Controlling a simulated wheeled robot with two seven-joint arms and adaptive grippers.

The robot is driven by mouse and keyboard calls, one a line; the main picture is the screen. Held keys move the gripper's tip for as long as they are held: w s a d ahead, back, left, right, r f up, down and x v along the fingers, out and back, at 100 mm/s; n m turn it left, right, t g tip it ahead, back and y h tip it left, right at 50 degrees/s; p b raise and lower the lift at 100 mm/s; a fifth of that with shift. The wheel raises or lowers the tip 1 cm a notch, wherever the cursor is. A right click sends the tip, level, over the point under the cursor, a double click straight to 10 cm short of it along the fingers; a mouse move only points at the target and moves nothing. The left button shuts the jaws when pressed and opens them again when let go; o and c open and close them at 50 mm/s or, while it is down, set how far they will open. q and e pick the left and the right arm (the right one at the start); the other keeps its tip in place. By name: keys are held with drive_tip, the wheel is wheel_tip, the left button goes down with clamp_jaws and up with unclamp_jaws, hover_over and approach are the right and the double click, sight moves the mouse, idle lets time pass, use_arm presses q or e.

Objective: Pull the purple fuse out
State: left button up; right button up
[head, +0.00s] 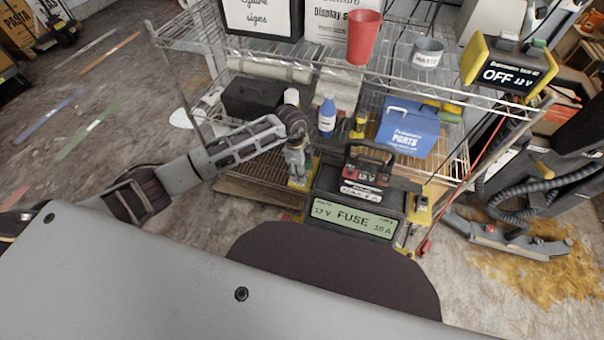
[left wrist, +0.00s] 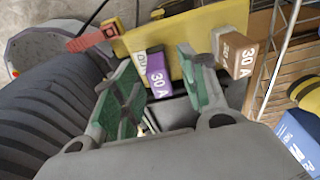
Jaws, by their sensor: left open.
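The purple fuse (left wrist: 157,76), marked 30 A, shows in the left wrist view, upright at the yellow holder (left wrist: 185,42). My left gripper (left wrist: 155,60) is open, with one green-padded finger on each side of the purple fuse. I cannot tell whether either finger touches it. In the head view my left gripper (head: 299,172) reaches down at the left side of the black fuse box (head: 322,208), and the purple fuse cannot be made out there. My right gripper is not in view.
A brown 30 A fuse (left wrist: 236,52) stands right of the purple one. A pale fuse (left wrist: 140,66) is close on its left, and a red clip (left wrist: 92,38) lies farther left. A wire shelf with a blue parts box (head: 408,128) stands behind. A display (head: 512,75) reads OFF 12 V.

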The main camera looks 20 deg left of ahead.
use_arm(q)
drive_tip(key=shift+c, duration=0.4)
clamp_jaws()
drive_tip(key=shift+p, duration=0.3)
idle(0.5)
idle(0.6)
drive_tip(key=shift+r+p, duration=0.75)
drive_tip(key=shift+p, duration=0.8)
idle(1.5)
